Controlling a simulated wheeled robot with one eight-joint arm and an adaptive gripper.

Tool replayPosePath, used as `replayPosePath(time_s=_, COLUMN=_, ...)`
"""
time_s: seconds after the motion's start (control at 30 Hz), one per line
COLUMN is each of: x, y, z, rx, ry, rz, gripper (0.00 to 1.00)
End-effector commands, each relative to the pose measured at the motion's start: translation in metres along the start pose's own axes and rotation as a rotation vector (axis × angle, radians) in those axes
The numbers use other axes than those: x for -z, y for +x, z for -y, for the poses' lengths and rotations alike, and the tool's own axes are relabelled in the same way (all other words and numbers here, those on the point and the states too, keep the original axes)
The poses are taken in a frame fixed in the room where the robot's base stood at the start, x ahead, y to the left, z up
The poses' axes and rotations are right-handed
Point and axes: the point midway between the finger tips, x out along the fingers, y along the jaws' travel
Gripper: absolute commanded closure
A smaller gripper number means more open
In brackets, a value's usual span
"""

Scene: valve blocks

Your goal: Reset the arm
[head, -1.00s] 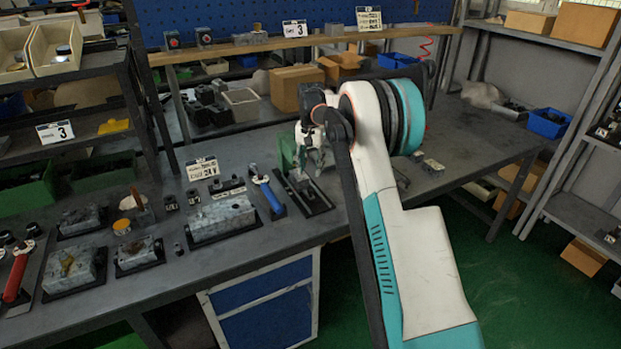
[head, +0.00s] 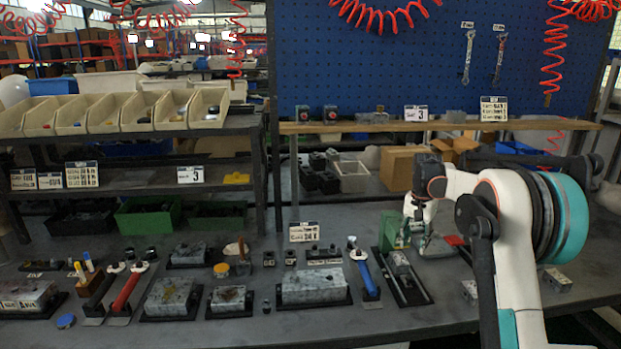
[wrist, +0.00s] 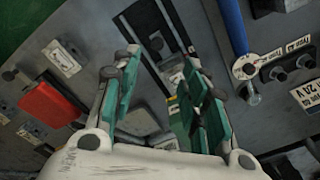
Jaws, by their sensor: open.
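The black rail (wrist: 160,30) and a small metal block (wrist: 175,75) show between and beyond the fingers. No object is seen held. My white and teal arm reaches in from the right of the head view.
A blue-handled tool (head: 366,273) and a large metal valve block (head: 312,287) lie left of the fixture. A red part (wrist: 52,104) lies left in the wrist view. Cardboard boxes (head: 401,168) stand behind. Small metal blocks (head: 556,280) sit to the right.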

Motion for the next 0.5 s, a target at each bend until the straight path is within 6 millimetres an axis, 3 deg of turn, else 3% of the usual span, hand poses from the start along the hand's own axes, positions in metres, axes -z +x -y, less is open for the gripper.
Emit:
replayPosePath(time_s=0.2, x=-0.047, y=-0.059, z=0.0, rx=0.033, ry=-0.087, rz=-0.063, gripper=0.59)
replayPosePath(time_s=0.5, x=-0.125, y=-0.122, z=-0.013, rx=0.08, ry=-0.214, rz=-0.16, gripper=0.59)
